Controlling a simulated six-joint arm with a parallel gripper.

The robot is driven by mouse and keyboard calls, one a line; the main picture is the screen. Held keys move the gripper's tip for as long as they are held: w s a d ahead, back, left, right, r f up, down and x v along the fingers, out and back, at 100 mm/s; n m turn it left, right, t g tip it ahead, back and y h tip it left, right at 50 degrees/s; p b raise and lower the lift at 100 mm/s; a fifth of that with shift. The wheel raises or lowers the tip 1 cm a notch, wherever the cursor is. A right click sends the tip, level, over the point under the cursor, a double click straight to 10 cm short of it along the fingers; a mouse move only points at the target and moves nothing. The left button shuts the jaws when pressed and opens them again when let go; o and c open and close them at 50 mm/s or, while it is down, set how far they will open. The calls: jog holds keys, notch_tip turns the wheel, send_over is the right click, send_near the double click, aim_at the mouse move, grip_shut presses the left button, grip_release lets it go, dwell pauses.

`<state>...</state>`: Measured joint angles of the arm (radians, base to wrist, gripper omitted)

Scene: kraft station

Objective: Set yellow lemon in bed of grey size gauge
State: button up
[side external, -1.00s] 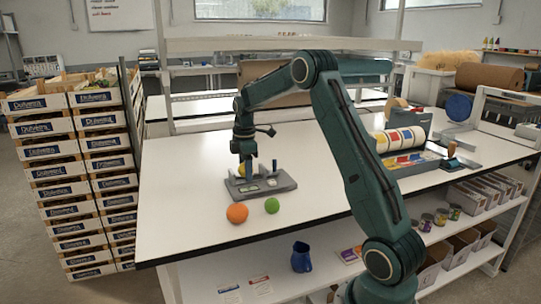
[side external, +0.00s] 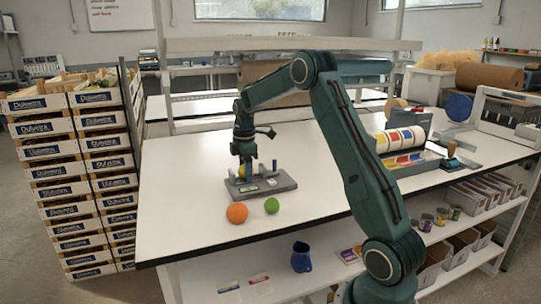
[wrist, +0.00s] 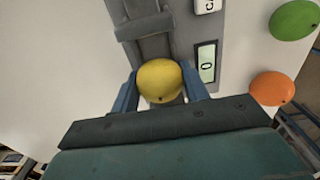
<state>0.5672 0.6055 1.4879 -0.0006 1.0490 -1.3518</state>
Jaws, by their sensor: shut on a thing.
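The yellow lemon (wrist: 160,80) sits between the two blue fingers of my gripper (wrist: 160,92) in the wrist view. My gripper is shut on it. In the side view my gripper (side external: 246,172) points down at the grey size gauge (side external: 275,188), and only a bit of the lemon (side external: 241,171) shows behind the fingers. The gauge also shows in the wrist view (wrist: 155,47), with a small display reading 0. The lemon is at or just above the gauge's bed; I cannot tell whether it touches.
An orange fruit (side external: 237,213) and a green fruit (side external: 272,205) lie on the white table (side external: 190,215) in front of the gauge. A rack of coloured rolls (side external: 400,139) stands to the right. The table left of the gauge is clear.

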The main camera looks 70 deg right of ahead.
jog(key=shift+f, duration=0.15)
dwell(0.7)
jog(key=o, duration=1.1)
jog(key=shift+c, duration=0.2)
jog(key=shift+r, duration=4)
